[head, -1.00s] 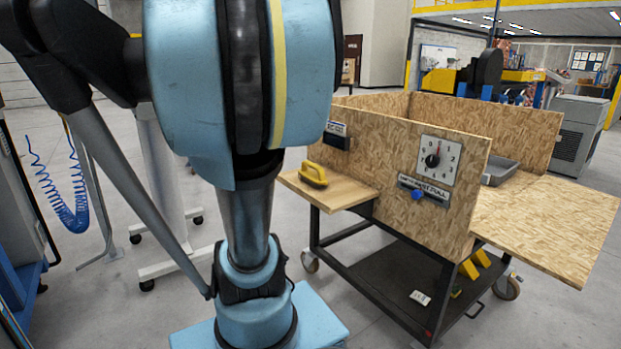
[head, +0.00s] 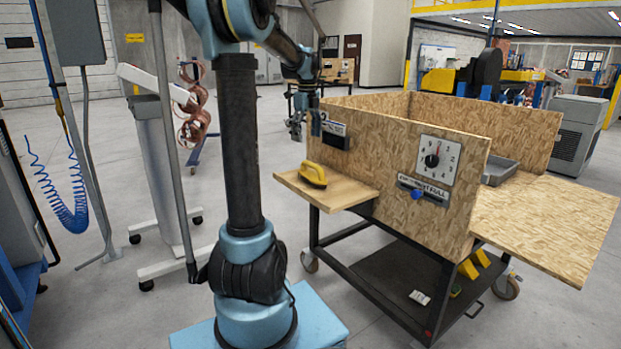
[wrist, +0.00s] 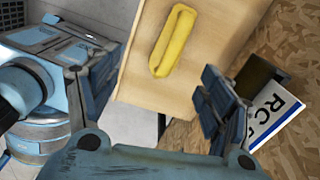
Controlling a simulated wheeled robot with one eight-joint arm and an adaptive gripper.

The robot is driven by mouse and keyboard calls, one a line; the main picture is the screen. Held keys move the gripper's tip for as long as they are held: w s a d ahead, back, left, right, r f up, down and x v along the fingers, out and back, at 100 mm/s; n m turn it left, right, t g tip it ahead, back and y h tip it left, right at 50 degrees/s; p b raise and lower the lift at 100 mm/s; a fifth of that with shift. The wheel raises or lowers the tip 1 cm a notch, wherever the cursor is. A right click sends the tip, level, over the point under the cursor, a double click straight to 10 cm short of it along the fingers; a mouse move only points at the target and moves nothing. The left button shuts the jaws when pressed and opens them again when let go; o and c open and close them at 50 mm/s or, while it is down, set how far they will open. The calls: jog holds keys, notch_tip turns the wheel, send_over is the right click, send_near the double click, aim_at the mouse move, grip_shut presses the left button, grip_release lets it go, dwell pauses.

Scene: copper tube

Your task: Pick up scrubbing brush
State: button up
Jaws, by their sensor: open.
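The scrubbing brush (head: 313,175) has a yellow handle and dark bristles. It lies on a small wooden shelf (head: 345,195) fixed to the left side of the chipboard cart. In the wrist view, the brush (wrist: 173,40) lies between and beyond my fingers, on the pale board (wrist: 150,85). My gripper (head: 304,128) hangs above the shelf's back edge, pointing down, above the brush and apart from it. In the wrist view, my gripper (wrist: 155,100) has its two fingers wide apart with nothing between them.
A chipboard wall (head: 385,160) with a dial and a blue knob (head: 417,194) stands right of the shelf. A sign holder (head: 336,136) juts from the wall close to my gripper. Open floor lies left of the shelf. Copper coils (head: 195,105) hang farther back.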

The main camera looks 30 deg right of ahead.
jog(key=d+m, duration=0.1)
jog(key=d, duration=0.2)
send_near(312, 175)
jog(key=shift+m, duration=0.4)
notch_tip(312, 175, down, 10)
jog(key=shift+f, duration=0.1)
jog(key=shift+c, duration=0.4)
jog(key=c, duration=1.2)
